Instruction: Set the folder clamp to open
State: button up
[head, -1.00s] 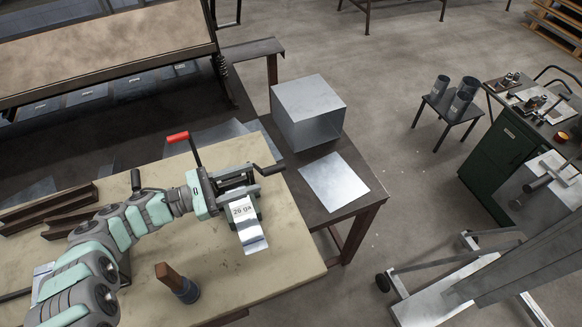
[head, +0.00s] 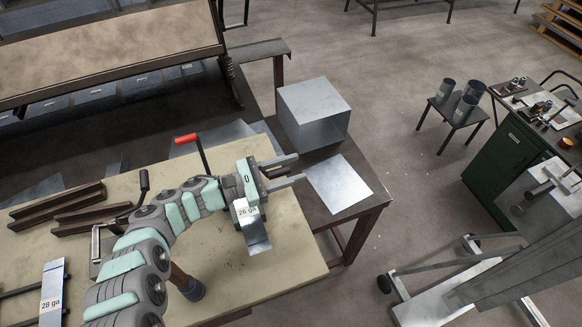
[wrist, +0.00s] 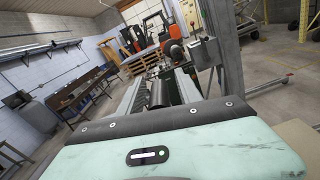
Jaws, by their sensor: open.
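A small bench folder stands on the pale-topped workbench (head: 290,235), mostly hidden behind my arm and gripper. A lever with a red grip (head: 185,139) rises at a tilt from its left side; I cannot tell whether this is the clamp lever or how the clamp is set. A sheet strip labelled 26 ga (head: 257,233) sticks out at the front. My gripper (head: 302,168) is open, its two fingers pointing right across the folder's right end. Dark parts show between the fingers, and I cannot tell whether they touch. The red grip is well left of the fingers.
A strip labelled 28 ga (head: 52,290) and dark steel bars (head: 60,205) lie at the bench's left. A wooden-handled tool (head: 188,285) stands near the front, partly behind my arm. A metal box (head: 315,112) and flat sheet (head: 338,183) are on the lower table at right.

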grip_shut()
dwell(1.3)
